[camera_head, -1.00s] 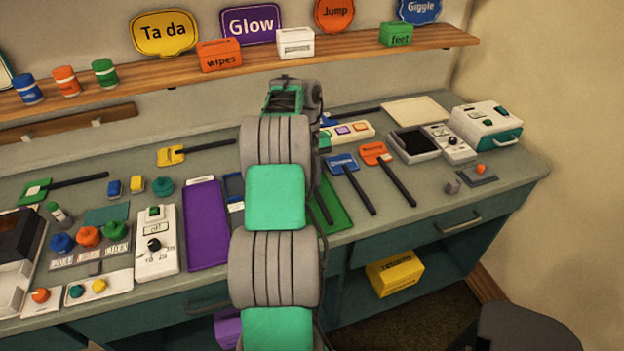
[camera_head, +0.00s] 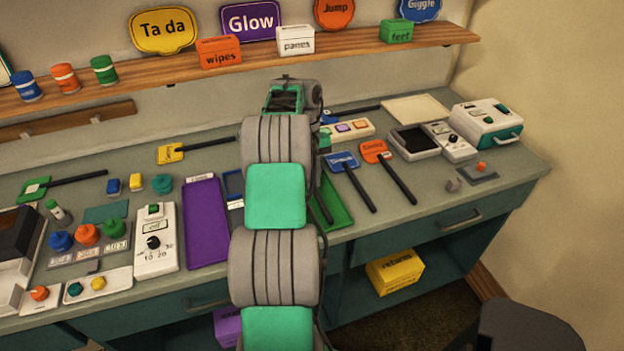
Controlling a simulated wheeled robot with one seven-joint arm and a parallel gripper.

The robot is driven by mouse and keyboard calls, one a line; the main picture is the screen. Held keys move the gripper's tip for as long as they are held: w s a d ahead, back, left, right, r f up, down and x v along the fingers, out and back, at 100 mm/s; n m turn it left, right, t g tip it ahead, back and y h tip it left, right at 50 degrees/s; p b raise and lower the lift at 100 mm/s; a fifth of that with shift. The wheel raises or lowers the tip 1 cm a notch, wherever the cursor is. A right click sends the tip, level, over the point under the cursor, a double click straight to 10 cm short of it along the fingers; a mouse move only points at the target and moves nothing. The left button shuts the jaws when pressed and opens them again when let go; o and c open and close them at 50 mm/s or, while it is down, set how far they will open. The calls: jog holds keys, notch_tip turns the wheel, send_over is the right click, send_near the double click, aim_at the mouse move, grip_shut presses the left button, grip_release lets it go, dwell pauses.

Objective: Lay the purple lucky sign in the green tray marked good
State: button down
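No purple lucky sign can be made out in the head view. A green tray (camera_head: 338,213) lies on the counter just right of my arm, its left part hidden by the arm; no mark on it is readable. A dark handle (camera_head: 325,207) shows in or over this tray, its other end hidden. Another dark handle (camera_head: 355,109) lies farther back, its head mostly behind my arm. A purple tray (camera_head: 206,222) lies left of my arm. My arm rises through the middle of the view, and my gripper is hidden behind it.
Blue (camera_head: 343,161), orange (camera_head: 374,151), yellow (camera_head: 171,153) and green (camera_head: 34,189) handled signs lie on the counter. A dial box (camera_head: 155,240) stands left of the purple tray. A wooden shelf (camera_head: 350,46) holds small boxes. A white device (camera_head: 486,124) stands at the right.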

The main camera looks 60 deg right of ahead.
jog(key=shift+f, duration=0.4)
dwell(0.9)
jog(key=c, duration=1.3)
grip_release()
jog(key=shift+c, duration=0.2)
jog(key=shift+o, duration=0.8)
notch_tip(320, 180, up, 8)
jog(key=p, duration=0.9)
